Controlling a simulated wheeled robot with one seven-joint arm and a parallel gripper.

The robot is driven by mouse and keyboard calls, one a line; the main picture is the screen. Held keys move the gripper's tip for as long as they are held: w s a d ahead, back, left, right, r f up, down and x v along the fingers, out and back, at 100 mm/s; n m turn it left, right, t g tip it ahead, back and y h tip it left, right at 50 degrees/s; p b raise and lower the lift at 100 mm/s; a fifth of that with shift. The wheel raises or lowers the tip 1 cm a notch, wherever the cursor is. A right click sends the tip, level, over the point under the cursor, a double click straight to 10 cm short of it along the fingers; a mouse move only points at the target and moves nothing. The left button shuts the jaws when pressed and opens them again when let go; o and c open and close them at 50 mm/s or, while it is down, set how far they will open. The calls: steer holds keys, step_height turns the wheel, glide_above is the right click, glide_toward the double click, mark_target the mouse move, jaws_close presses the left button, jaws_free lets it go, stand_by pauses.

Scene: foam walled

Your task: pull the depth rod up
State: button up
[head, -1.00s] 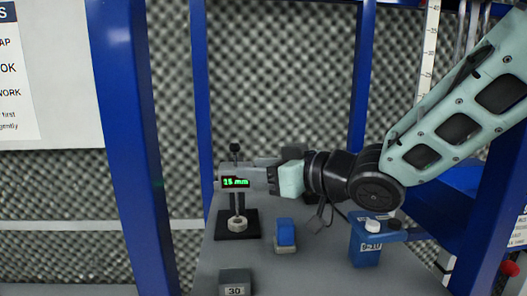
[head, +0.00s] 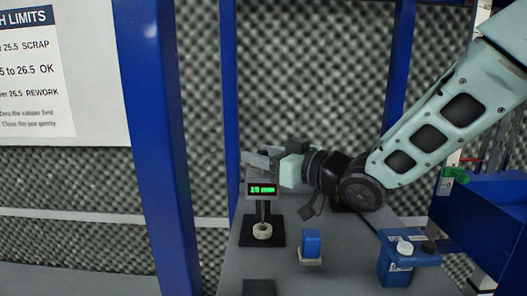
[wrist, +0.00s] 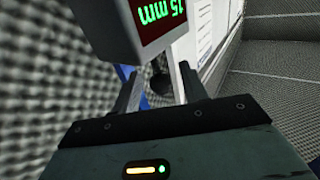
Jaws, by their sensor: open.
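The depth gauge (head: 262,190) stands on a dark base plate on the bench, with a lit green reading. The thin rod (head: 263,212) runs down from the gauge body to a pale ring (head: 262,231) on the base. My gripper (head: 260,159) is at the top of the gauge, coming from the right. In the wrist view its two fingers (wrist: 160,88) are apart, with a dark round knob (wrist: 160,84) visible between them, farther off. Contact with the knob cannot be told.
A blue block (head: 312,243) sits on a pale piece right of the gauge. A blue stand (head: 396,265) with a white round piece is farther right. A dark block (head: 259,287) is at the front. Blue posts (head: 158,130) frame the bench.

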jaws_close()
steer(key=shift+r+p, duration=0.8)
steer(key=shift+r, duration=1.3)
steer(key=shift+f, duration=0.1)
jaws_free()
steer(key=b+v, duration=0.5)
steer(key=v, duration=1.2)
steer(key=shift+s+d, duration=0.2)
steer(key=shift+f, duration=0.1)
